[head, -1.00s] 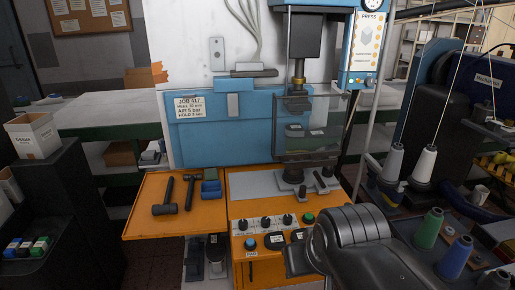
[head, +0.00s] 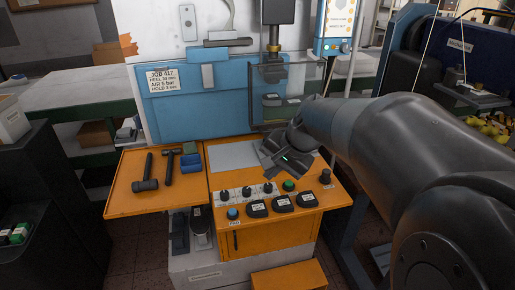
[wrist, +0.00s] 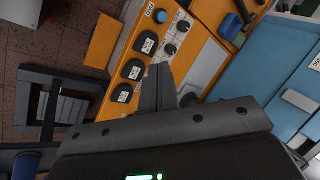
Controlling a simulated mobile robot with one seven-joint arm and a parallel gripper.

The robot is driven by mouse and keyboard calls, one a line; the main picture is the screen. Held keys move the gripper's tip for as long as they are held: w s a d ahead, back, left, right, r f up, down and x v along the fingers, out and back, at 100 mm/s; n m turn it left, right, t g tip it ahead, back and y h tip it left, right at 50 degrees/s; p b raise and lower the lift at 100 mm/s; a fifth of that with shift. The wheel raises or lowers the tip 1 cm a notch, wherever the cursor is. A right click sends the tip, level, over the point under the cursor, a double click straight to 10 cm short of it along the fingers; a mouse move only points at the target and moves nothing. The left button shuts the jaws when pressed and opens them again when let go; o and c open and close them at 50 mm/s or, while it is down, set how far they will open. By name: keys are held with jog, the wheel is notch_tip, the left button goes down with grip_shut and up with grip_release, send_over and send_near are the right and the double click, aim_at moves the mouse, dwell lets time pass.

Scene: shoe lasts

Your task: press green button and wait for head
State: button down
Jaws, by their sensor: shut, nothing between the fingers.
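The green button (head: 289,185) sits on the sloping front of the orange control panel (head: 335,198), right of the row of black knobs. My gripper (head: 283,160) is just above and behind it, with a visible gap in the head view; whether they touch cannot be told. In the wrist view my gripper's fingers (wrist: 160,72) are closed together and point at the panel; the green button cannot be made out there. The press head (head: 274,45) is up above the clear guard (head: 295,85), with dark parts behind the guard.
Three black labelled round controls (head: 282,203) and a blue button (head: 233,212) lie along the panel's front. A black knob (head: 325,176) stands at its right.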

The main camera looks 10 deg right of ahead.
jog(key=w+d+f+m+y, duration=0.1)
jog(key=w+d+f+m, duration=0.15)
jog(key=w, duration=0.25)
jog(key=w+d+f+m+y, duration=0.1)
jog(key=w+d+f+m, duration=0.15)
jog(key=w, duration=0.25)
jog(key=m+t, duration=0.2)
jog(key=m, duration=0.3)
send_over(292, 184)
notch_tip(292, 184, down, 6)
jog(key=shift+w, duration=0.15)
jog(key=shift+y, duration=0.3)
jog(key=shift+f, duration=4.45)
jog(key=shift+f, duration=0.1)
jog(key=shift+f, duration=0.3)
jog(key=shift+f, duration=0.5)
jog(key=shift+r, duration=0.95)
